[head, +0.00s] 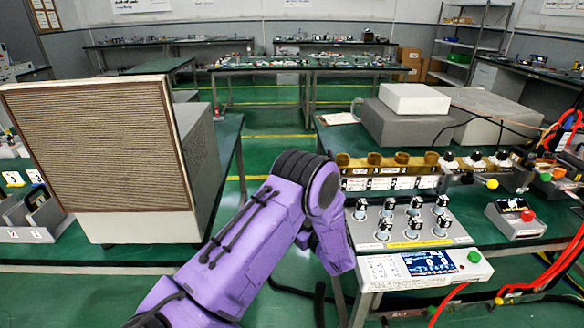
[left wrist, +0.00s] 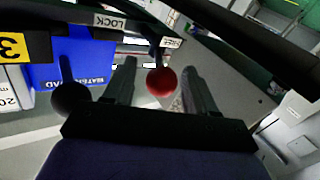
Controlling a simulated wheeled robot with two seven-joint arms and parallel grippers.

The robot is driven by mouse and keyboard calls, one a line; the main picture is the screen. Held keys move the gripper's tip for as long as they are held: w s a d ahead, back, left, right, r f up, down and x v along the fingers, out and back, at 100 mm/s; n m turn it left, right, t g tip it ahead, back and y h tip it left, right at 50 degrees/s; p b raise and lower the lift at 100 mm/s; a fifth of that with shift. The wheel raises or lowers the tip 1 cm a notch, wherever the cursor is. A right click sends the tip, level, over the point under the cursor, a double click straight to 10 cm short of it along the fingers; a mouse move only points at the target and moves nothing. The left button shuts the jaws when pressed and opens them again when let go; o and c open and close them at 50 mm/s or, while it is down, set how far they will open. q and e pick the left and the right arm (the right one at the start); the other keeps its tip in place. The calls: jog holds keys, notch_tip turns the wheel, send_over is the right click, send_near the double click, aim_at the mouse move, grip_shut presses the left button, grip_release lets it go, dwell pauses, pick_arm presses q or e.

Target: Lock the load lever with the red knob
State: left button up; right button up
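In the left wrist view a round red knob (left wrist: 161,82) sits on the end of a short dark lever. The lever's stem stands by the "FREE" label (left wrist: 171,43); the "LOCK" label (left wrist: 110,21) is farther left. My left gripper (left wrist: 160,80) is open. Its two dark fingers appear either side of the red knob, with a gap on both sides; I see no contact. In the head view my purple arm reaches in from the lower left and bends down at the bench, and its gripper is hidden. My right gripper is not in view.
A blue "WATER LOAD" unit (left wrist: 75,68) and a black knob (left wrist: 70,98) are left of the fingers. In the head view a panel with several switches (head: 408,218) stands right of my arm. A large grille-fronted box (head: 100,150) is at left. Red cables (head: 545,280) hang at right.

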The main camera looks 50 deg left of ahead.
pick_arm(q)
jog(key=shift+r, duration=0.35)
jog(key=s+d+r, duration=0.9)
jog(key=d+r, duration=0.1)
jog(key=r, duration=0.2)
jog(key=shift+s+r, duration=0.15)
jog(key=shift+s, duration=0.2)
jog(key=shift+w, duration=0.1)
